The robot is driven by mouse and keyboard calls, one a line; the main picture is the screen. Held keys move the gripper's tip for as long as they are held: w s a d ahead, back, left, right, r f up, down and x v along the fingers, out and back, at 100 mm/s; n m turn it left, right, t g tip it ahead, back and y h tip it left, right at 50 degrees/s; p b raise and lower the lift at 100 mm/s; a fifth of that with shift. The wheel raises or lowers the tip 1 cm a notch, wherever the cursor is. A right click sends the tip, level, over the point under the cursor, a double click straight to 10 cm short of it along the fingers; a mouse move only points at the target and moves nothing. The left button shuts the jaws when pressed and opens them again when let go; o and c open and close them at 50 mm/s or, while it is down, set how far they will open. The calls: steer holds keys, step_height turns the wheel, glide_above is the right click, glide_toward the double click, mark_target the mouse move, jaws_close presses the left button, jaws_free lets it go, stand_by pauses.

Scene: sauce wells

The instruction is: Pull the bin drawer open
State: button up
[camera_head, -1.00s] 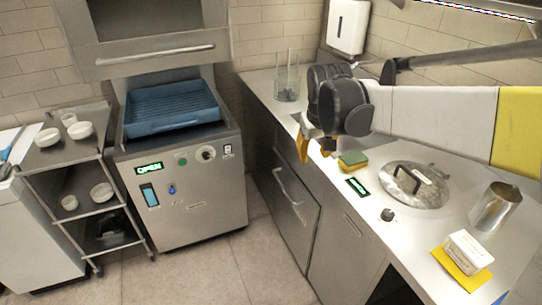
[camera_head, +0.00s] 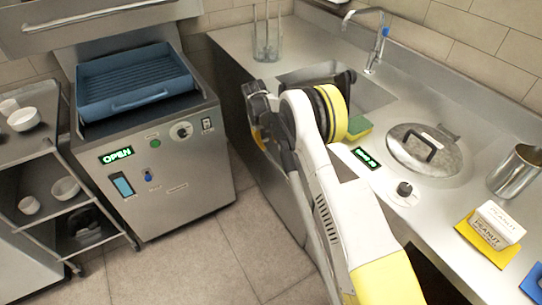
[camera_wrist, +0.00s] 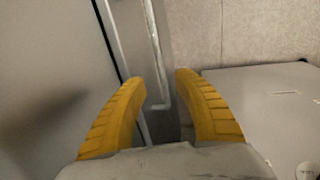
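The bin drawer is under the counter, and my arm hides most of its front in the head view. In the wrist view a grey front panel (camera_wrist: 50,75), seemingly the drawer's, fills the left side. A metal bar handle (camera_wrist: 155,50) runs down from the top edge, standing off the panel. My gripper (camera_wrist: 159,79) is open, with one yellow finger on each side of the handle's lower end in the picture. I cannot tell whether either finger touches it. In the head view my gripper (camera_head: 258,138) is low by the counter front, partly hidden by my arm.
A machine with a green OPEN display (camera_head: 117,155) and a blue tray (camera_head: 135,85) stands left, across a narrow floor strip (camera_head: 205,225). A cart with bowls (camera_head: 66,188) is further left. The counter holds a sponge (camera_head: 358,127), a lidded well (camera_head: 428,150) and a metal cup (camera_head: 515,172).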

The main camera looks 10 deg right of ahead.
mark_target(273, 157)
steer(key=f+b, duration=0.1)
steer(key=f, duration=0.2)
steer(key=d+f+b, duration=0.1)
steer(key=f, duration=0.2)
steer(key=f+b, duration=0.1)
steer(key=f, duration=0.2)
steer(key=shift+w+d+f, duration=0.1)
steer(key=shift+w+d, duration=0.15)
steer(key=shift+d, duration=0.15)
jaws_close()
